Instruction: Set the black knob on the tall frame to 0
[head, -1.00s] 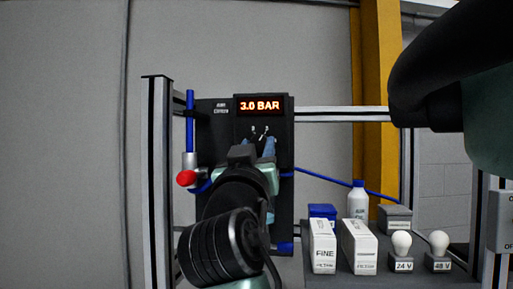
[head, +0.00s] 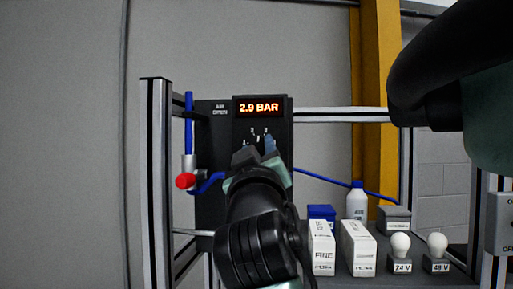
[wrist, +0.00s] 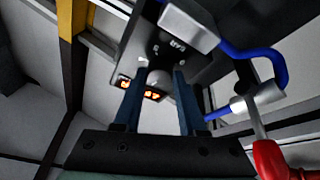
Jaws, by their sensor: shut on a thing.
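The tall frame (head: 155,170) stands left of centre in the head view and carries a dark panel (head: 215,150). The panel's lit display (head: 260,107) reads 2.9 BAR. Small white dial marks (head: 259,131) show just below it. My gripper (head: 259,147) is at the panel under these marks, rolled to one side. In the wrist view its two blue fingers (wrist: 157,90) reach to the panel and are shut on the knob (wrist: 160,77), which shows as a rounded grey shape between the tips. In the head view the gripper and arm hide the knob, so its pointer setting cannot be read.
A red-handled valve (head: 186,181) with blue tubing is left of the panel. At lower right a dark bench (head: 385,264) holds white filter boxes (head: 358,247), a bottle (head: 357,200) and bulbs labelled 24 V and 48 V. The wall at far left is clear.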

